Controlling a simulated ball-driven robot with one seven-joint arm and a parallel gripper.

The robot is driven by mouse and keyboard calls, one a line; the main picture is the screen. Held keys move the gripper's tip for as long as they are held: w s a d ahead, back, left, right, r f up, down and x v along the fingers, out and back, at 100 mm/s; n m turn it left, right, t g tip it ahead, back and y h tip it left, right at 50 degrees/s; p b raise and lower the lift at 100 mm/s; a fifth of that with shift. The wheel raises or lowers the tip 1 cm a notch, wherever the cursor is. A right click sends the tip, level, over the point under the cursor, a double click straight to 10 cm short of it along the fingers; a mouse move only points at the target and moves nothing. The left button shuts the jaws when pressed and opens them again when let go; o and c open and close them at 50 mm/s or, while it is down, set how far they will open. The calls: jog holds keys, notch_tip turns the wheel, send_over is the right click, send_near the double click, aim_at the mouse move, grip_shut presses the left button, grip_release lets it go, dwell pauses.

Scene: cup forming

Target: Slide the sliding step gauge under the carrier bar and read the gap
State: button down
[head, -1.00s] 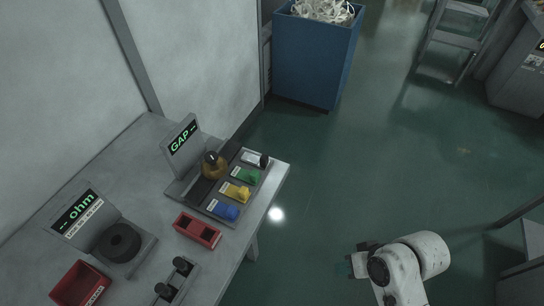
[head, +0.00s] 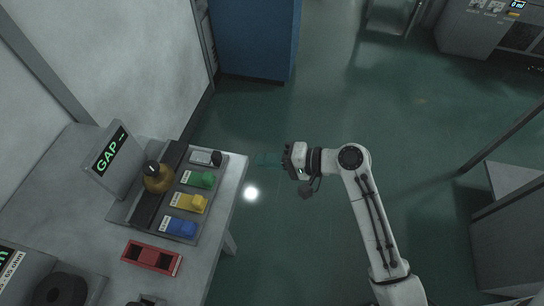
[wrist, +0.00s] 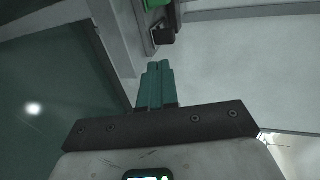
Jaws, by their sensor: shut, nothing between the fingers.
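The gap fixture's upright display (head: 111,160) reads "GAP --" on the bench at left. In front of it a dark strip (head: 160,188) runs along the fixture, with a brass-coloured round piece with a dark knob (head: 157,178) on it. I cannot tell which part is the step gauge or the carrier bar. My gripper (head: 262,160) is off the bench's right edge, right of the dark block. Its teal fingers (wrist: 157,85) are together and empty.
A red tray (head: 152,257) with dark recesses lies on the bench front, near the ohm meter (head: 14,262). Grey machines stand at right. The green floor right of the bench is open.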

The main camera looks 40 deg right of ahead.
aim_at(220, 158)
jog(key=x, duration=0.3)
jog(key=p+x, duration=0.1)
jog(key=x, duration=0.2)
jog(key=r+x, duration=0.1)
jog(key=x, duration=0.2)
jog(key=shift+w+a, duration=0.25)
